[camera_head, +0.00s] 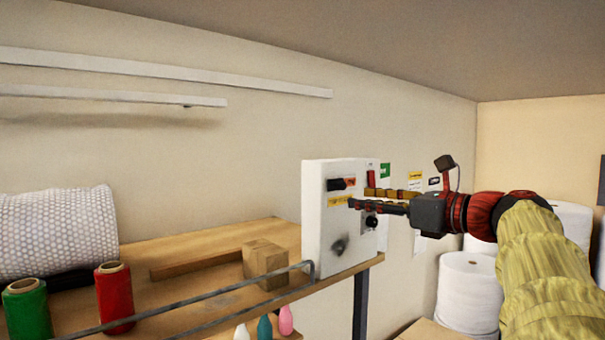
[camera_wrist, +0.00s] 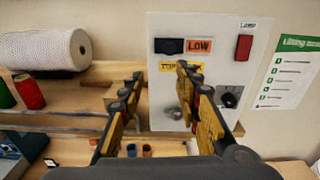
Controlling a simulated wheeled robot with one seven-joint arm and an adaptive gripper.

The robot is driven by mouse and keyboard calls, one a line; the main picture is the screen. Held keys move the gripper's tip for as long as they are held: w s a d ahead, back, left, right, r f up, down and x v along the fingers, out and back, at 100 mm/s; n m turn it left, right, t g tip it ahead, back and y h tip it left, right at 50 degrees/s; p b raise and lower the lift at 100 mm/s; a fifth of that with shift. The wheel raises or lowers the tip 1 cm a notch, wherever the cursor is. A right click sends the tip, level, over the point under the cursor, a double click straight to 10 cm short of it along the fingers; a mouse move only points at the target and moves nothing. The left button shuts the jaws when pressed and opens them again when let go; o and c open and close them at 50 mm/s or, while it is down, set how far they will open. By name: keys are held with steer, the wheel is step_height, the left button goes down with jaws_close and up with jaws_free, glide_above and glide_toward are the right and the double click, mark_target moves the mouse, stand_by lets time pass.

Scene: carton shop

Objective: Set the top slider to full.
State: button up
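A white control panel (camera_head: 317,225) stands upright at the shelf's end and also shows in the wrist view (camera_wrist: 160,85). It has a yellow label reading TOP (camera_wrist: 176,67). Above that label are a black block (camera_wrist: 169,46) and an orange LOW sign (camera_wrist: 199,45). I cannot make out for sure which part is the top slider; one finger hides part of the panel below the label. My gripper (camera_head: 358,197) is open and empty, fingers pointing at the panel. In the wrist view the fingertips (camera_wrist: 160,72) spread around the label's left part. Contact cannot be told.
The panel also carries a red LAMP switch (camera_wrist: 243,47), a black knob (camera_wrist: 229,97) and a grey knob (camera_head: 339,246). On the wooden shelf (camera_head: 205,300) are a small carton (camera_head: 264,262), spools (camera_head: 115,298) and a bubble-wrap roll (camera_head: 55,232). A rail runs along its front.

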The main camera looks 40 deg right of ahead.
mark_target(344, 185)
steer(key=shift+m+t, duration=0.3)
steer(key=shift+m, duration=0.1)
steer(key=w, duration=0.2)
steer(key=w+r+p, duration=0.1)
steer(key=w, duration=0.2)
steer(key=w+d+r, duration=0.1)
steer(key=w, duration=0.1)
steer(key=shift+w+r+p, duration=0.2)
steer(key=shift+p, duration=0.2)
steer(key=shift+a, duration=0.1)
steer(key=shift+c, duration=0.3)
steer(key=c, duration=0.8)
jaws_close()
